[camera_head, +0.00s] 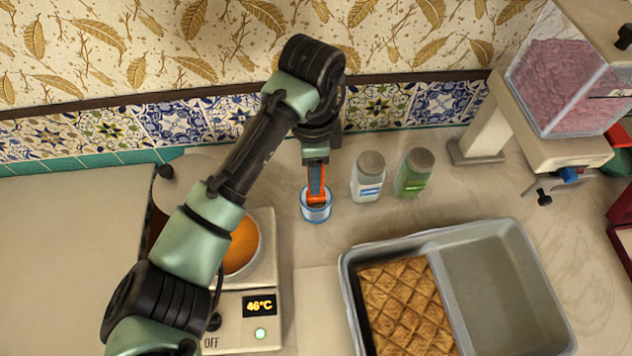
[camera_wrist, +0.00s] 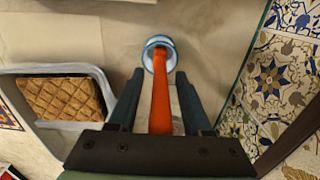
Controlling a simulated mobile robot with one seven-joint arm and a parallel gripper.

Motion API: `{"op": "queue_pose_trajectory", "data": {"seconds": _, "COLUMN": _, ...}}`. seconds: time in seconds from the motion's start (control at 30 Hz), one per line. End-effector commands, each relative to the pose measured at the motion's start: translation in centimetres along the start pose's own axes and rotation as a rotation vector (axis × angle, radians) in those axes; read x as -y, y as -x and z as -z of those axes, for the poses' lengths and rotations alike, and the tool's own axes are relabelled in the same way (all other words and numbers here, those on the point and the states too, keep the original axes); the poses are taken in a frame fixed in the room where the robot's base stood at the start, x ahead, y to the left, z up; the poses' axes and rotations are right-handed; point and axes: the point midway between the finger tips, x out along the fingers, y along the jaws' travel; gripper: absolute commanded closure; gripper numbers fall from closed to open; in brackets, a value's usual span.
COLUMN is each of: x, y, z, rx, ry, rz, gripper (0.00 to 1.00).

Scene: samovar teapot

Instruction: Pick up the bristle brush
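The bristle brush shows as an orange handle (camera_wrist: 161,98) in the wrist view, rising from a small blue-rimmed cup (camera_wrist: 151,46) toward the camera. In the head view the orange handle (camera_head: 316,193) stands in the cup (camera_head: 316,214) on the counter. My gripper (camera_wrist: 159,74) has its two dark fingers on either side of the handle, with a gap visible on both sides. In the head view my gripper (camera_head: 316,172) points down above the cup. The bristles cannot be made out.
Two shaker bottles, one white-labelled (camera_head: 368,178) and one green (camera_head: 413,174), stand right of the cup. A grey tray (camera_head: 500,290) with a scored baked slab (camera_head: 405,305) lies in front. A heater (camera_head: 240,325) reading 46°C is left. The tiled wall (camera_head: 175,122) is close behind.

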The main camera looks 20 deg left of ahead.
Motion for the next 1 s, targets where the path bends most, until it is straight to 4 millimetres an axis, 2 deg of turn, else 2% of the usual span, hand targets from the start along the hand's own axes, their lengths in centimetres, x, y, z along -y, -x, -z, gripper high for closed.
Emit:
{"op": "queue_pose_trajectory", "data": {"seconds": 0.03, "x": 0.0, "y": 0.0, "z": 0.0, "rx": 0.000, "ry": 0.000, "rz": 0.000, "gripper": 0.62}}
{"op": "queue_pose_trajectory", "data": {"seconds": 0.2, "x": 0.0, "y": 0.1, "z": 0.0, "rx": 0.000, "ry": 0.000, "rz": 0.001, "gripper": 0.92}}
{"op": "queue_pose_trajectory", "data": {"seconds": 0.27, "x": 0.0, "y": 0.1, "z": 0.0, "rx": 0.000, "ry": 0.000, "rz": 0.001, "gripper": 1.00}}
{"op": "queue_pose_trajectory", "data": {"seconds": 0.73, "x": 0.1, "y": 0.6, "z": 0.0, "rx": -0.001, "ry": 0.000, "rz": 0.003, "gripper": 1.00}}
{"op": "queue_pose_trajectory", "data": {"seconds": 0.87, "x": 0.1, "y": 2.5, "z": 0.1, "rx": -0.002, "ry": -0.002, "rz": 0.006, "gripper": 1.00}}
{"op": "queue_pose_trajectory", "data": {"seconds": 1.0, "x": 0.1, "y": 5.6, "z": 0.1, "rx": 0.000, "ry": -0.002, "rz": 0.006, "gripper": 1.00}}
